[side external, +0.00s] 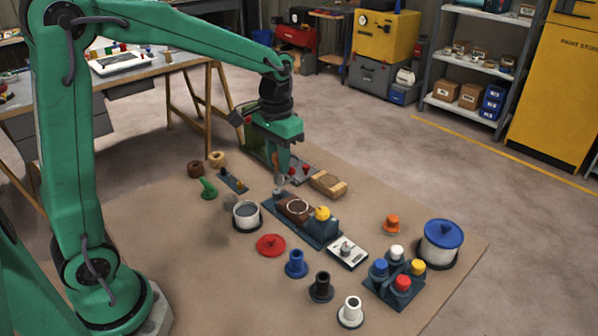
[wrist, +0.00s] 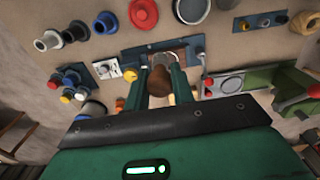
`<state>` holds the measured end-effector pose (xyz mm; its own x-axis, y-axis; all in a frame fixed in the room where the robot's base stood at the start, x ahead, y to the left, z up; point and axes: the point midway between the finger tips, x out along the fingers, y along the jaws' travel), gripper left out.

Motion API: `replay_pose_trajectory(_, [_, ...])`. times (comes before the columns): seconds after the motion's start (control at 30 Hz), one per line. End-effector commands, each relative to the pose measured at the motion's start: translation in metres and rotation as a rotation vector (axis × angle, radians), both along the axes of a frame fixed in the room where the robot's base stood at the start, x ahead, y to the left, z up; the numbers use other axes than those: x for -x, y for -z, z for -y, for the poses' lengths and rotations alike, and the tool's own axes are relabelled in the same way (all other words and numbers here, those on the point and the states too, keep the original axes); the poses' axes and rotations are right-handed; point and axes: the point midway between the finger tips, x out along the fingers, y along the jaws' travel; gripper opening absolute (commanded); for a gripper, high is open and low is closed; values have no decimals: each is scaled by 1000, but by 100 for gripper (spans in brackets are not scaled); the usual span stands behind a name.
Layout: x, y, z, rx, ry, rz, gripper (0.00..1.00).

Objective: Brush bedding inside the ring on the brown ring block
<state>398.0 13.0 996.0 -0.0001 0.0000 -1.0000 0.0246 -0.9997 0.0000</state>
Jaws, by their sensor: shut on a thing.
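The brown ring block (side external: 291,213) lies on a dark blue base (side external: 312,236) on the mat, with a pale ring (side external: 298,207) on its top. My gripper (side external: 280,178) is above the block's far left end, pointing down. It is shut on a brush, whose brown handle (wrist: 158,88) shows between the green fingers in the wrist view. The brush's grey lower part (side external: 279,190) shows close to the block's far left edge, outside the ring. I cannot tell whether it touches the block. In the wrist view the brush and fingers hide much of the block.
A yellow knob (side external: 322,213) stands on the base right beside the block. A white pot (side external: 246,215) is to the left, a red lid (side external: 270,245) in front, and a white plate with a grey knob (side external: 347,251) to the right. The mat's front left is clear.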

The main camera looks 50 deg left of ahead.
Motion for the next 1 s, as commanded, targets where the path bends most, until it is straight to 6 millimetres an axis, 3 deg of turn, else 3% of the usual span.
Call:
replay_pose_trajectory(0.13, [-5, -6, 12, 0, 23, 0, 1])
replay_pose_trajectory(0.47, [-11, -3, 14, 0, 25, -1, 1])
replay_pose_trajectory(1.0, [-62, 30, 23, 0, 25, 0, 1])
